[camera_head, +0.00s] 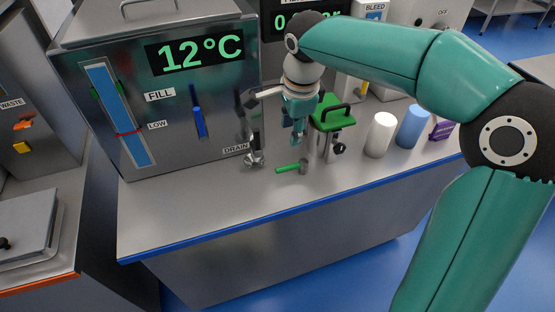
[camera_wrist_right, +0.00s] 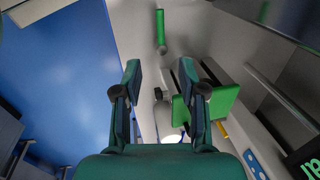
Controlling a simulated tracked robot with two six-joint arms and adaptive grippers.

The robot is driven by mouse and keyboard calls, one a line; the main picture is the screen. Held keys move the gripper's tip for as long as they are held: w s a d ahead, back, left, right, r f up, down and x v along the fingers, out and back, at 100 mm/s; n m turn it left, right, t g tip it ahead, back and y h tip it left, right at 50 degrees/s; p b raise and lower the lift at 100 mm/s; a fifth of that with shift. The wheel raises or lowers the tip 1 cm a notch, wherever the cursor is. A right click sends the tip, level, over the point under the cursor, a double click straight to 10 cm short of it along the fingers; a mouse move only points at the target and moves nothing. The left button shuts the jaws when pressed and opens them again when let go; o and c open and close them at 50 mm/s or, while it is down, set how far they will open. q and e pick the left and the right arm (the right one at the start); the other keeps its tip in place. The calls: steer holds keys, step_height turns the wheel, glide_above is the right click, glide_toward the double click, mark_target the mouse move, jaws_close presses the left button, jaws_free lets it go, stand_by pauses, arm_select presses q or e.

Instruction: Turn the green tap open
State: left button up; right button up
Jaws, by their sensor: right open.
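The green tap (camera_head: 288,169) has a short green lever lying level above the counter front, pointing left from a grey stem. The lever also shows in the right wrist view (camera_wrist_right: 161,28), near the top and beyond the fingertips. My right gripper (camera_head: 297,134) hangs fingers down above the counter, a little behind and above the tap. Its fingers are apart with nothing between them in the right wrist view (camera_wrist_right: 160,72). The gripper is not seen touching the lever. My left gripper is not in view.
A steel tank (camera_head: 190,140) with a blue lever (camera_head: 198,121) and a drain spout (camera_head: 254,158) stands left of the tap. A green-topped clamp block (camera_head: 333,121) with a black handle is close right of the gripper. White (camera_head: 380,135) and blue (camera_head: 412,127) cylinders stand farther right.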

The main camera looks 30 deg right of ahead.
mark_target(283, 168)
steer(key=w+f, duration=0.1)
steer(key=f, duration=0.4)
steer(key=w+f, duration=0.1)
steer(key=f, duration=0.4)
steer(key=w+f, duration=0.1)
steer(key=f, duration=0.5)
steer(key=shift+w+d, duration=0.1)
steer(key=shift+d, duration=0.1)
jaws_close()
